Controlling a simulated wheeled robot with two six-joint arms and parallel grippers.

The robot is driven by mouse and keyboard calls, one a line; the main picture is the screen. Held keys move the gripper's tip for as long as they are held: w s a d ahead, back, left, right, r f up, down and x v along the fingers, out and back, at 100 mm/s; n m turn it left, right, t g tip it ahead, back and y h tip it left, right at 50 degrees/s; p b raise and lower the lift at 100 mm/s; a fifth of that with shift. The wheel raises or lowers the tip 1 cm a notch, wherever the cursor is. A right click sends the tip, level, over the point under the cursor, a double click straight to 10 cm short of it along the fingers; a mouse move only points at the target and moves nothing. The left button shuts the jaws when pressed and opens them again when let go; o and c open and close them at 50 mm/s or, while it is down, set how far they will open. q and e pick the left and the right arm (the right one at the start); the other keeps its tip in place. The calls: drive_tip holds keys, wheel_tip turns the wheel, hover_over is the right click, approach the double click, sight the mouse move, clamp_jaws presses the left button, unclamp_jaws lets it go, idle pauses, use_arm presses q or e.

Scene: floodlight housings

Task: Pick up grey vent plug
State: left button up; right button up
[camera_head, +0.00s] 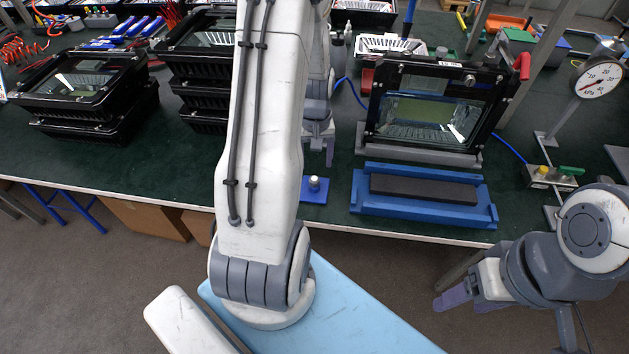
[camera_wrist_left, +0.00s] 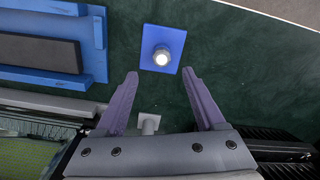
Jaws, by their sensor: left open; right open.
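The grey vent plug (camera_head: 314,184) stands upright on a small blue plate (camera_head: 322,196) near the front edge of the green table. In the left wrist view the plug (camera_wrist_left: 161,58) shows as a round, bright-topped piece on the blue plate (camera_wrist_left: 152,35). My left gripper (camera_head: 319,158) is open, with purple fingers pointing down behind the plate in the head view. In the wrist view the plug lies just past the fingertips (camera_wrist_left: 160,73), roughly centred between them, with nothing gripped. My right gripper (camera_head: 472,300) is open and empty, off the table's front edge at the lower right.
A blue cradle with a dark pad (camera_head: 424,190) lies right of the plate. Behind it stands a black floodlight housing (camera_head: 436,108). Stacked housings (camera_head: 85,85) are at left, a dial gauge (camera_head: 599,80) at right. A small pale fitting (camera_wrist_left: 149,122) shows between my fingers.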

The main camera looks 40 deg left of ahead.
sight(314, 179)
use_arm(q)
drive_tip(key=f, duration=0.6)
drive_tip(key=shift+s+f+p, duration=0.25)
drive_tip(key=shift+f+p, duration=0.1)
drive_tip(key=shift+p, duration=0.05)
clamp_jaws()
